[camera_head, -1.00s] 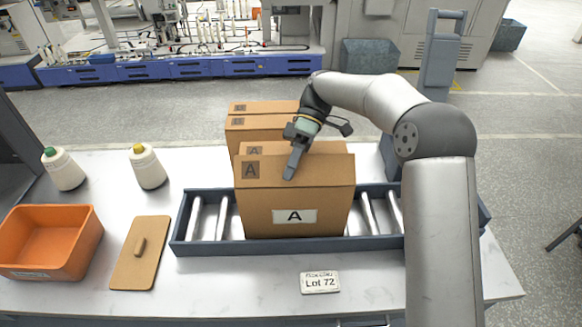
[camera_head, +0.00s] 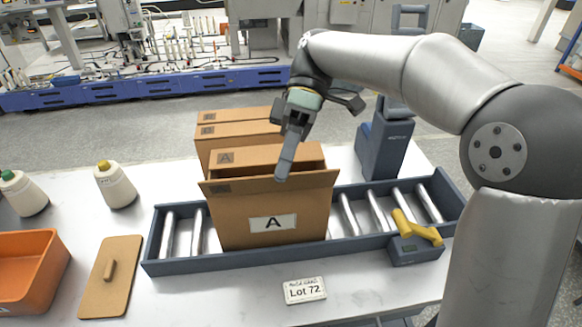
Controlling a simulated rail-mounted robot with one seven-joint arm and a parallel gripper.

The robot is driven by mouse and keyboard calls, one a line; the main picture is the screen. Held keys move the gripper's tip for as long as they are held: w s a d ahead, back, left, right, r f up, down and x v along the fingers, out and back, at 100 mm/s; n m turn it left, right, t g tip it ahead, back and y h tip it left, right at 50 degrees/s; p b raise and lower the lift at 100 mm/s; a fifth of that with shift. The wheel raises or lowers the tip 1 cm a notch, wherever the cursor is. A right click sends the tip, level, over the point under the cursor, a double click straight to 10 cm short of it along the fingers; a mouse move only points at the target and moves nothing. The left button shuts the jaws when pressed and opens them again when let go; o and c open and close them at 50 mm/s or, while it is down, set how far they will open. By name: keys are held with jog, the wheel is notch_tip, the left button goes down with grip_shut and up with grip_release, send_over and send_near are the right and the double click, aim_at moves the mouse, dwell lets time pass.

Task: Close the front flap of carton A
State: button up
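Carton A (camera_head: 245,236) is a brown box with a white "A" label on its front, standing on the roller conveyor. Its front flap (camera_head: 222,189) stands up along the front top edge and leans outward; it is not folded over the top. Another top panel marked "A" (camera_head: 226,157) lies behind it. The carton's top is open between them. My gripper (camera_head: 281,176) points down at the front flap's upper edge, right of its middle. Its fingers look shut together and hold nothing. I cannot tell if the fingertip touches the flap.
More brown cartons (camera_head: 240,131) stand directly behind. The roller conveyor (camera_head: 160,266) has free rollers either side. A yellow-handled device (camera_head: 415,248) sits at its right front.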

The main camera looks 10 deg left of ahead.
jog(key=shift+s+d+r, duration=0.3)
jog(key=shift+s+d, duration=0.1)
jog(key=shift+s, duration=0.1)
jog(key=shift+s+d+r, duration=0.25)
jog(key=shift+s+d, duration=0.1)
jog(key=shift+s, duration=0.15)
